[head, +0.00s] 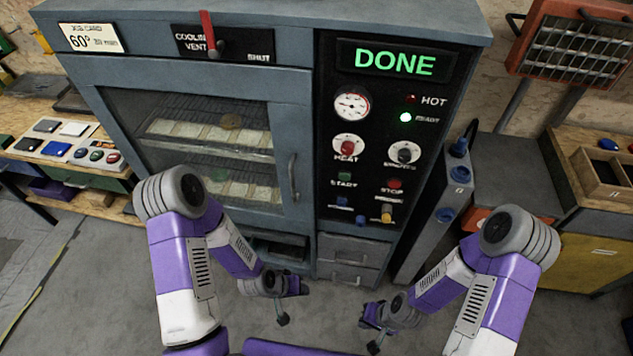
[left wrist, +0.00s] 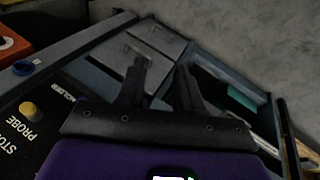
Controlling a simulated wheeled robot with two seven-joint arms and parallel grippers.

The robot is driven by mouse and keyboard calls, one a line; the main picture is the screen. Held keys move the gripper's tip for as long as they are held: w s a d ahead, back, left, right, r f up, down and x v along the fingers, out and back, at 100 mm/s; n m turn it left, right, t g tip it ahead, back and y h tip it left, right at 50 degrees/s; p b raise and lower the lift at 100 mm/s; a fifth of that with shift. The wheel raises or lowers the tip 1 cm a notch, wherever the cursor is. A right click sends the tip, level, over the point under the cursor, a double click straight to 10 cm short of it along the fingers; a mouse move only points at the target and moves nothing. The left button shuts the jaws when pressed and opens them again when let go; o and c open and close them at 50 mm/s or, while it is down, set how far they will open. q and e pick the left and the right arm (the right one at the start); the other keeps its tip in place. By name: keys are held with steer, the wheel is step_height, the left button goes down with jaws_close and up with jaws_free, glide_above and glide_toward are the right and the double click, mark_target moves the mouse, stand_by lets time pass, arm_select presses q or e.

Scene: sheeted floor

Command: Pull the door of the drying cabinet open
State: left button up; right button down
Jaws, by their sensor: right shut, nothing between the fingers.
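The drying cabinet (head: 262,48) is blue-grey. Its windowed door (head: 280,120) looks shut and flush with the front, with wire racks of pale pieces behind the glass. The upright bar handle (head: 292,178) is on the door's right side. My left gripper (head: 282,319) is low in front of the cabinet, below the handle and apart from it. In the left wrist view its two fingers (left wrist: 160,66) stand apart with nothing between them. My right gripper (head: 373,346) is low, right of the left one, shut and empty.
The panel display (head: 394,62) reads DONE; the READY lamp (head: 405,117) is lit and HOT is dark. A red vent lever (head: 208,32) is at the top. Drawers (head: 348,250) sit below the panel. Benches stand left (head: 100,190) and right (head: 575,190). Floor in front is clear.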

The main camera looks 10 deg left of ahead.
arm_select(q)
steer(key=w+a+r+m+t+b, duration=0.1)
steer(key=w+a+r+t+b, duration=0.15)
steer(key=w, duration=0.25)
steer(key=w+a+r+m+t+h+b, duration=0.1)
steer(key=w+a+r+t, duration=0.15)
steer(key=w, duration=0.25)
steer(key=w+a+r+m+t+b, duration=0.1)
steer(key=w+a+r+t+b, duration=0.1)
steer(key=w+r+t, duration=0.3)
step_height(320, 180, up, 12)
steer(key=w+a+m+t+h+b, duration=0.1)
steer(key=w+m+t+h+b, duration=0.1)
steer(key=m+h+b, duration=0.35)
steer(key=x, duration=0.7)
steer(key=shift+w+a+f+m, duration=0.15)
steer(key=shift+a+f+m, duration=0.15)
steer(key=shift+m, duration=0.15)
steer(key=shift+c, duration=0.5)
jaws_close()
